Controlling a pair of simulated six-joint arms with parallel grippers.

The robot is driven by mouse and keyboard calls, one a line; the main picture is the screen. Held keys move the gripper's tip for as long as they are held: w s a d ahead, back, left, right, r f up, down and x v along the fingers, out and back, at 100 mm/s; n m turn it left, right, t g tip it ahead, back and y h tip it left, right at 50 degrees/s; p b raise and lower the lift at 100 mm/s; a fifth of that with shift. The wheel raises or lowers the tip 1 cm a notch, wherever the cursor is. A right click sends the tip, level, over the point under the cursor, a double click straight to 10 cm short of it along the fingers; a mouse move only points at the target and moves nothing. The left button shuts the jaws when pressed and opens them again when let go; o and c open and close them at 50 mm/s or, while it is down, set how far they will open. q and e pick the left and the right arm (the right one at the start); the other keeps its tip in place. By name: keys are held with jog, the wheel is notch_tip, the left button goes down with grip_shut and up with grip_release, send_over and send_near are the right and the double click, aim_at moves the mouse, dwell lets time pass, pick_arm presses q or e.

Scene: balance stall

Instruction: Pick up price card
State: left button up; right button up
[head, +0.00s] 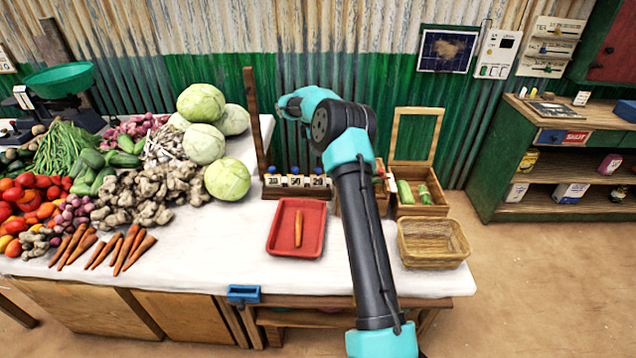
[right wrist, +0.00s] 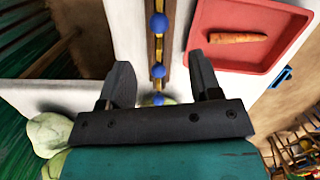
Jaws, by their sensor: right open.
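Several white price cards with dark numbers stand in a row on a wooden rack (head: 296,192) at the back of the white table. The readable ones are a left card (head: 272,181), a middle card (head: 295,182) and a right card (head: 318,182). Each has a blue knob on top. In the right wrist view, the blue knobs (right wrist: 158,71) line up along the rack, seen from above. My right gripper (right wrist: 160,78) is open and empty, its fingers on either side of the knob line. In the head view its fingertips cannot be made out. My left gripper is not in view.
A red tray (head: 274,240) holding one carrot lies in front of the rack. An upright wooden post (head: 255,120) stands at the rack's left. Cabbages (head: 228,179) and ginger are further left. A wooden box (head: 422,209) and a wicker basket (head: 404,254) stand right.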

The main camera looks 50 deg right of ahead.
aim_at(318, 167)
jog(key=f, duration=0.5)
jog(key=shift+s+d+f, duration=0.2)
jog(key=shift+d+f, duration=0.05)
jog(key=shift+f, duration=0.05)
jog(key=shift+d+f, duration=0.2)
jog(key=shift+f, duration=2.4)
jog(key=shift+c, duration=0.3)
grip_shut()
